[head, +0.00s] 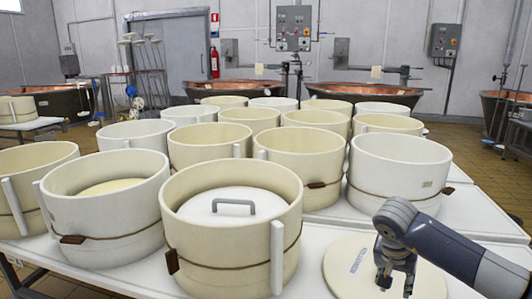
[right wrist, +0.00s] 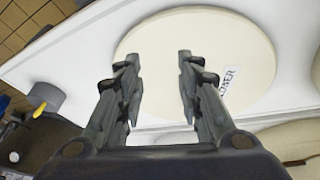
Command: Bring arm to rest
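My right gripper (head: 392,272) is at the lower right of the head view, over a round cream disc (head: 345,268) lying on the white table. In the right wrist view the gripper (right wrist: 185,60) has its two fingers well apart, with nothing between them. The same disc (right wrist: 205,35) lies beyond the fingertips and bears a label with dark lettering, partly covered by a finger. I cannot tell whether the fingers touch it. My left gripper is not in view.
Several cream and white round moulds crowd the white table (head: 462,215). The nearest mould (head: 225,255) holds a white lid (head: 232,205) with a grey handle. Copper vats (head: 365,92) stand along the back wall. Tiled floor shows at the right.

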